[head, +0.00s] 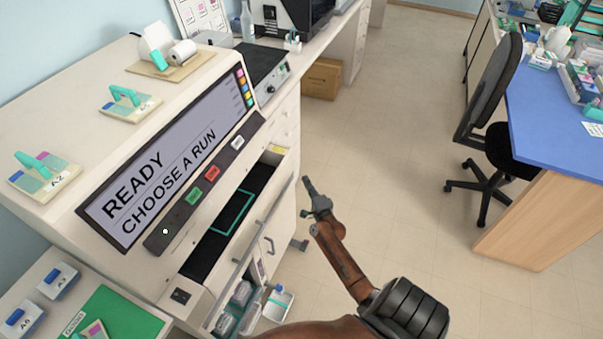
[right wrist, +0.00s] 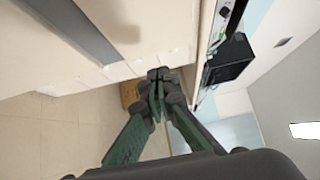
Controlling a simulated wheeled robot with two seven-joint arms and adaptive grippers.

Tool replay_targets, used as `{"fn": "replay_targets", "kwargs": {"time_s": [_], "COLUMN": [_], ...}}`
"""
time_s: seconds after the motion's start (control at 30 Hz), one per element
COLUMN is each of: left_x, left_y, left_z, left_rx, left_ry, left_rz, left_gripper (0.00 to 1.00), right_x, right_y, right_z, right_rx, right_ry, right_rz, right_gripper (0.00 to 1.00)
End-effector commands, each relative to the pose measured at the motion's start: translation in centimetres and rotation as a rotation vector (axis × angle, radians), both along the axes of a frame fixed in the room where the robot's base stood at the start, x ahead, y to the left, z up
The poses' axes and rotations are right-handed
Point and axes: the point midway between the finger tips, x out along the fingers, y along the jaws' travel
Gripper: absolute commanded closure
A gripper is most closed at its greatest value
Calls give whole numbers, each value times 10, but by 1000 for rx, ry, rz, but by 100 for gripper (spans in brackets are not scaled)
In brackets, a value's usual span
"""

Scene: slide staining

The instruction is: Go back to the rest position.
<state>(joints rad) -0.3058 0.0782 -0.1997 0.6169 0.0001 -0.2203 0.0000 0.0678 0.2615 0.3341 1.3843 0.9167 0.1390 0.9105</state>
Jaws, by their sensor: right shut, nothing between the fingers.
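My right gripper (head: 309,187) is shut and empty in the head view. It hangs in the air to the right of the staining machine's open drawer, over the floor. In the right wrist view its fingers (right wrist: 157,85) are closed together with nothing between them. The staining machine (head: 100,83) stands at the left with a tilted screen (head: 170,150) reading "READY CHOOSE A RUN". Its drawer (head: 225,215) is pulled out and shows a dark inside with a teal outline. My left gripper is not in view.
Slide holders marked A2 (head: 45,180) and others lie on the machine's top. A green mat (head: 125,318) lies at the lower left. A black chair (head: 490,100) and a blue-topped desk (head: 545,115) stand at the right. The floor (head: 390,130) between is clear, with a cardboard box (head: 321,79) behind.

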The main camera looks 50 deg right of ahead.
Motion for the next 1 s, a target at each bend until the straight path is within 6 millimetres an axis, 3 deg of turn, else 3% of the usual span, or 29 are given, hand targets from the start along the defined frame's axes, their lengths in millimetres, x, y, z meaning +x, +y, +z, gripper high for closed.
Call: {"fn": "replay_targets", "kwargs": {"time_s": [0.1,0.23,0.57,0.67,0.77,0.87,1.0], "left_x": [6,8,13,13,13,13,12], "left_y": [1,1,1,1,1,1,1], "left_z": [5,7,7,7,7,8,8], "left_rx": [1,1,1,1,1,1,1], "left_ry": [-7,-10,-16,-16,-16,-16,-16], "left_rz": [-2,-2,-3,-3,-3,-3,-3], "left_gripper": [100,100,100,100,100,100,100], "right_x": [-22,-34,-38,-40,-48,-66,-107], "right_y": [7,13,17,21,32,53,90], "right_z": [0,-1,-2,-11,-43,-98,-184], "right_rx": [1,1,0,-11,-52,-129,-272], "right_ry": [3,3,2,26,113,263,507], "right_rz": [-4,-2,0,6,30,83,198], "right_gripper": [100,100,100,100,100,100,100]}}
